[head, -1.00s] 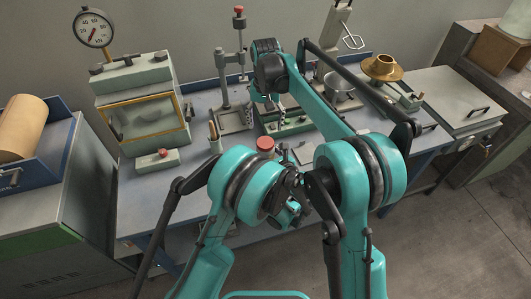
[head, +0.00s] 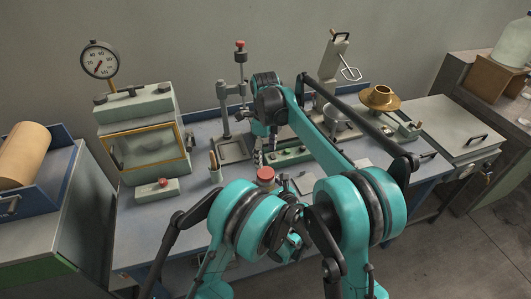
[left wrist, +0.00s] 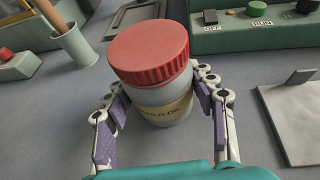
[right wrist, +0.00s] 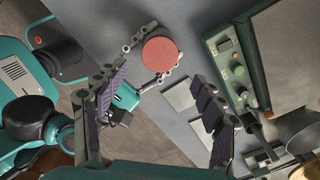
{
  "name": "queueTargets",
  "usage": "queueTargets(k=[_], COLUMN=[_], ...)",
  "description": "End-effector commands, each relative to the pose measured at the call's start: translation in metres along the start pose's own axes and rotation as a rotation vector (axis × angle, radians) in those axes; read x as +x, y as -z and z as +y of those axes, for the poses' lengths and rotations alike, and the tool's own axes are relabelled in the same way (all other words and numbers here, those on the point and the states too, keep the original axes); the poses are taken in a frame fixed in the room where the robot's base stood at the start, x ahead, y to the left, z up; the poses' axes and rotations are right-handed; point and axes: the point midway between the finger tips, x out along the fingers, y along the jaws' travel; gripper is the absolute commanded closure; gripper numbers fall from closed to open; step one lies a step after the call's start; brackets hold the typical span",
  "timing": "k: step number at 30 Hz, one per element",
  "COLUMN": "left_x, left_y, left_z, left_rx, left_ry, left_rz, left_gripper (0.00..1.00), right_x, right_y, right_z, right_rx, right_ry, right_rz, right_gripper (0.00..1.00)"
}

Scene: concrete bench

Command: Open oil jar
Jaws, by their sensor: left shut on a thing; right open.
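The oil jar has a wide red ribbed lid (left wrist: 148,50) and a pale body with a yellow label (left wrist: 166,112) ending in "OIL". It stands upright on the bench, lid on. In the head view only its lid (head: 265,174) shows, behind my arms. My left gripper (left wrist: 160,86) is shut on the jar body, one finger on each side below the lid. My right gripper (head: 265,150) points down above the bench just behind the jar. In the right wrist view, its open fingers (right wrist: 166,80) are apart and empty, with the lid (right wrist: 160,54) beyond them.
A green control box (left wrist: 255,30) stands close behind the jar. A flat plate (left wrist: 298,120) lies to its right, and a cup with sticks (left wrist: 72,45) to its left.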

Motion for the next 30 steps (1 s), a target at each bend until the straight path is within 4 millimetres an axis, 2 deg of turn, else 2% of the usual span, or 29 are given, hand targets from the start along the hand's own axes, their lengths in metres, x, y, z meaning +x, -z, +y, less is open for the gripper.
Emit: queueTargets(k=[3, 9, 14, 24, 30], left_x=[0.000, 0.000, 0.000, 0.000, 0.000], left_y=[0.000, 0.000, 0.000, 0.000, 0.000], left_z=[0.000, 0.000, 0.000, 0.000, 0.000], left_rx=[-0.001, 0.000, 0.000, 0.000, -0.001], left_ry=[0.000, 0.000, 0.000, 0.000, 0.000], left_rz=[0.001, 0.001, 0.000, 0.000, 0.001], left_gripper=[1.00, 1.00, 1.00, 1.00, 1.00], right_x=[0.000, 0.001, 0.016, 0.068, 0.080], right_y=[0.000, 0.000, -0.001, 0.000, 0.000], right_z=[0.000, 0.000, 0.000, 0.000, 0.000], right_rx=[0.192, 0.361, 0.383, 0.381, 0.380], right_ry=[0.000, 0.000, 0.000, 0.001, 0.000], right_rz=[0.001, 0.001, 0.001, 0.001, 0.001], right_gripper=[0.30, 0.30, 0.30, 0.30, 0.30])
